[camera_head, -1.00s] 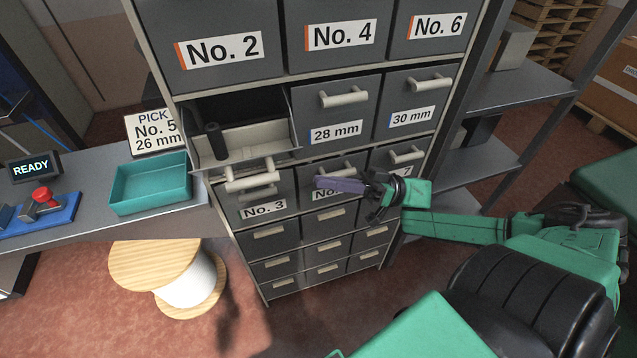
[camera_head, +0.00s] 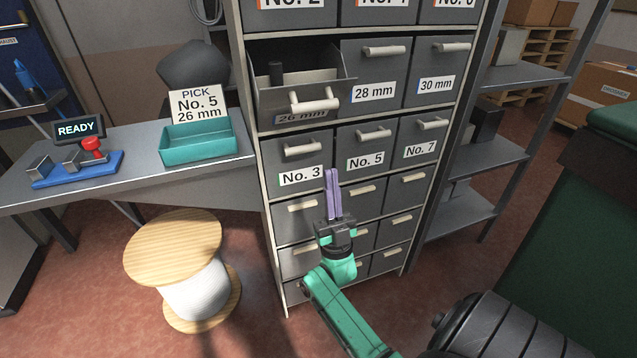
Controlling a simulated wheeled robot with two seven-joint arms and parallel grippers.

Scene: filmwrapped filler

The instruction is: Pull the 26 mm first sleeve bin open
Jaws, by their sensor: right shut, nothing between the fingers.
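The 26 mm bin (camera_head: 312,116) is the left one in the row above No. 3, beside the 28 mm bin (camera_head: 373,92). My left gripper is not in view.
Bins No. 3 (camera_head: 303,162), No. 5 (camera_head: 366,147) and No. 7 (camera_head: 424,138) are shut. A bench at left holds a teal tray (camera_head: 198,148), a PICK No. 5 26 mm sign (camera_head: 199,104) and a READY display (camera_head: 75,129). A cable spool (camera_head: 180,255) stands on the floor.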

